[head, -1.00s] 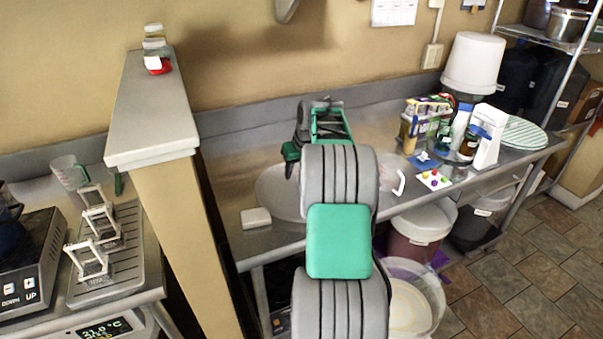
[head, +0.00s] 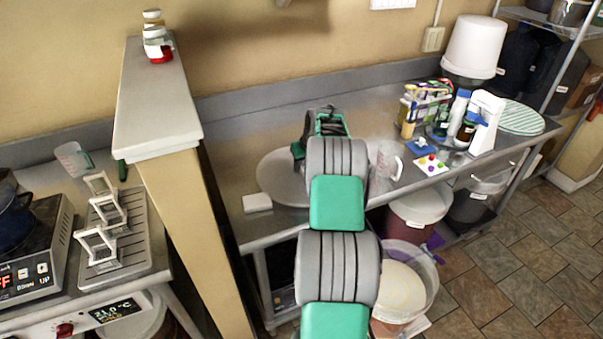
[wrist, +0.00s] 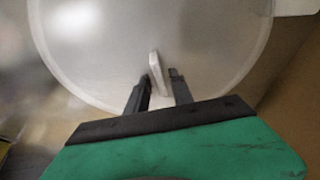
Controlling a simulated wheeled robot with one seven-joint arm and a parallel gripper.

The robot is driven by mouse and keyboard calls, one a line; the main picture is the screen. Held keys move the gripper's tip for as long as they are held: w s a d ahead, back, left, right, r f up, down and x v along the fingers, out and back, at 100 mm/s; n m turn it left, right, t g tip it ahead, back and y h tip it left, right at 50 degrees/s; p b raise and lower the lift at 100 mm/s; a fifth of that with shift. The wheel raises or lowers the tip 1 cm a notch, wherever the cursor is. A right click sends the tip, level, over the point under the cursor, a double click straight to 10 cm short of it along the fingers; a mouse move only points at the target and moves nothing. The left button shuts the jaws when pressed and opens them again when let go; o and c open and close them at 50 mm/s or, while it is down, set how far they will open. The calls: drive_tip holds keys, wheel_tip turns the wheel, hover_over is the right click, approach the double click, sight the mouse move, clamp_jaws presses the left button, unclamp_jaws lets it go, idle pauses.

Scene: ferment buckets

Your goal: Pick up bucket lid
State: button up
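The bucket lid (head: 275,182) is a pale grey round disc lying on the steel counter, partly hidden behind my arm in the head view. In the wrist view the lid (wrist: 95,45) fills most of the picture, with a small white upright handle (wrist: 155,72) on it. My gripper (wrist: 158,80) is open over the lid. Its left finger is close beside the handle, and the right finger stands apart on the other side with a gap. I cannot tell whether the left finger touches it.
A small white block (head: 257,203) lies left of the lid. A clear jug (head: 386,163) stands to its right. Bottles and boxes crowd the counter's right side, near a white bucket (head: 473,46). A partition wall (head: 158,110) rises at left. Open buckets stand below the counter.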

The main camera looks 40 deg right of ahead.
clamp_jaws()
drive_tip(key=shift+r, duration=0.1)
idle(1.0)
